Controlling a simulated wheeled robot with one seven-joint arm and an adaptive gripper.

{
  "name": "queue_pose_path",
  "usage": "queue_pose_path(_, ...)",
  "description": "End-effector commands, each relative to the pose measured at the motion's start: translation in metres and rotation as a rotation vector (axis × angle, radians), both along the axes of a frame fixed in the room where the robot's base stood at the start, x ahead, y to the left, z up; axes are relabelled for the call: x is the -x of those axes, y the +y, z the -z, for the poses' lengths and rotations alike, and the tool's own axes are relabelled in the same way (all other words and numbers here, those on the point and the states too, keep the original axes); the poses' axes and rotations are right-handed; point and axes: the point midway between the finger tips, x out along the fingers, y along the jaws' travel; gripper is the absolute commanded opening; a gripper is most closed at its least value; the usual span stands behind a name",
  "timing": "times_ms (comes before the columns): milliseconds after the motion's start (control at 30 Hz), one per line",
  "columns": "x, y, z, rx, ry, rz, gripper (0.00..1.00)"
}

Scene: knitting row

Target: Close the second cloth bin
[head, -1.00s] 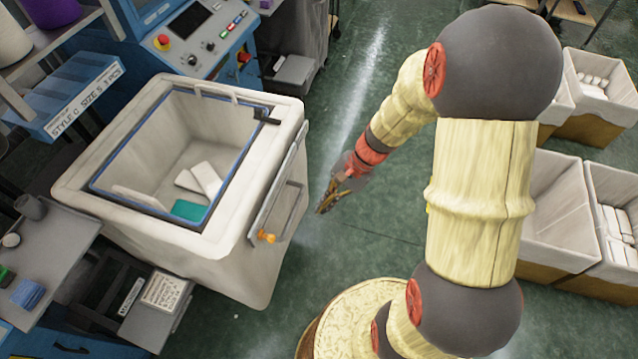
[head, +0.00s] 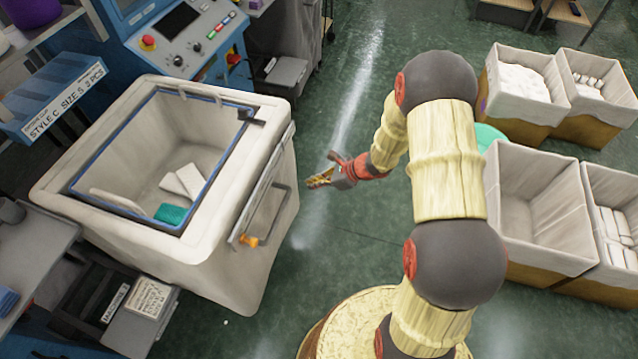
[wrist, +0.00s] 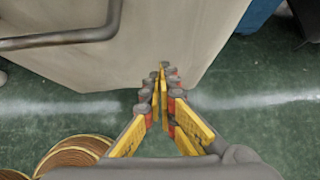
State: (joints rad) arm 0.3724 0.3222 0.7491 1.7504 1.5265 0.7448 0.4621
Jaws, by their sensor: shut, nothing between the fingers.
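A large off-white cloth bin (head: 60,190) stands at the left in the head view, its top open. White folded pieces and a teal piece (head: 171,213) lie inside. A grey rail and bar handle (head: 268,215) with an orange knob (head: 249,241) run along its right side. In the wrist view the bin's pale side (wrist: 150,45) fills the top, with the handle bar (wrist: 60,38) at upper left. My gripper (head: 312,182) is shut and empty, just right of the bin's side and apart from the handle. Its fingertips (wrist: 162,70) also show in the wrist view.
Several smaller cloth-lined bins (head: 540,205) stand at the right, some holding white pieces. A blue machine with a control panel (head: 185,45) stands behind the large bin. A grey side table (head: 30,260) is at lower left.

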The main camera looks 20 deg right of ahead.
Motion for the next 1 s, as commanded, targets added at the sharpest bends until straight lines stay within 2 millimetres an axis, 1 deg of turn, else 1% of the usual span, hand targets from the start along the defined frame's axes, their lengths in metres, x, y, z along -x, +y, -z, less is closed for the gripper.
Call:
queue_pose_path(33, -0.004, 0.007, 0.011, 0.0, 0.001, -0.005, 0.0)
queue_pose_path(267, -0.023, 0.031, 0.042, 0.001, 0.001, -0.004, 0.0)
queue_pose_path(300, -0.029, 0.037, 0.038, 0.001, -0.003, -0.005, 0.0)
queue_pose_path(400, -0.037, 0.047, 0.037, 0.001, -0.002, -0.004, 0.0)
queue_pose_path(533, -0.043, 0.056, 0.036, 0.0, -0.002, -0.004, 0.0)
queue_pose_path(700, -0.047, 0.06, 0.035, 0.001, -0.001, -0.001, 0.0)
queue_pose_path(1000, -0.047, 0.06, 0.035, 0.001, -0.001, -0.001, 0.0)
